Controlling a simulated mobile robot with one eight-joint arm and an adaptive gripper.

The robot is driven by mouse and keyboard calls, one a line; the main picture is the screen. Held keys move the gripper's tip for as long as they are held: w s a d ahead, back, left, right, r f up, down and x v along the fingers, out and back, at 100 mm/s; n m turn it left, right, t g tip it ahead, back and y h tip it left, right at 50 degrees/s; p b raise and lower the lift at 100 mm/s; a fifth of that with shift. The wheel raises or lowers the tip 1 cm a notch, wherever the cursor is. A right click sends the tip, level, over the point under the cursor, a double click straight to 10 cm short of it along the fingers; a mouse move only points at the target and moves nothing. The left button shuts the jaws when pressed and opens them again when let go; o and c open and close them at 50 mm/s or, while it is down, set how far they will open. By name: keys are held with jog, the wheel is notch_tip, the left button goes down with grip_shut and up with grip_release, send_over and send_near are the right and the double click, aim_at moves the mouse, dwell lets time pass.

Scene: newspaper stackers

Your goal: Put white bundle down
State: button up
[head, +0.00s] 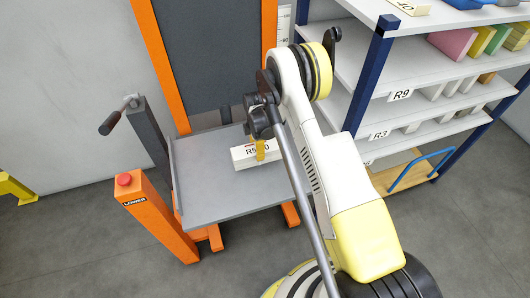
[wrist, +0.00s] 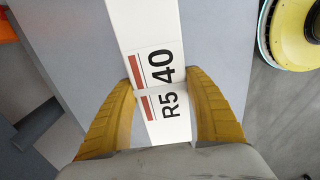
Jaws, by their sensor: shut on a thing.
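The white bundle (head: 243,158) shows at the grey platform of the orange stacker (head: 197,204). Its label reads "R5" and "40" in the wrist view (wrist: 143,22), with red bars beside the text. My gripper (head: 263,152) is shut on the bundle, with its yellow fingers (wrist: 164,92) on either side of it. The bundle looks level and very close to the platform surface; I cannot tell whether it touches. My arm hides the bundle's right end in the head view.
An orange post with a red button marked "LOWER" (head: 132,192) and a dark post with a crank handle (head: 113,118) stand left of the platform. A shelf rack (head: 400,100) with labels R9 and R3 stands at right. The platform's front and left are bare.

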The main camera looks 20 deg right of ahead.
jog(key=shift+w+a+f+b, duration=0.1)
jog(key=shift+f+b, duration=1)
jog(key=shift+f, duration=1)
jog(key=shift+r, duration=0.1)
jog(key=o, duration=1.4)
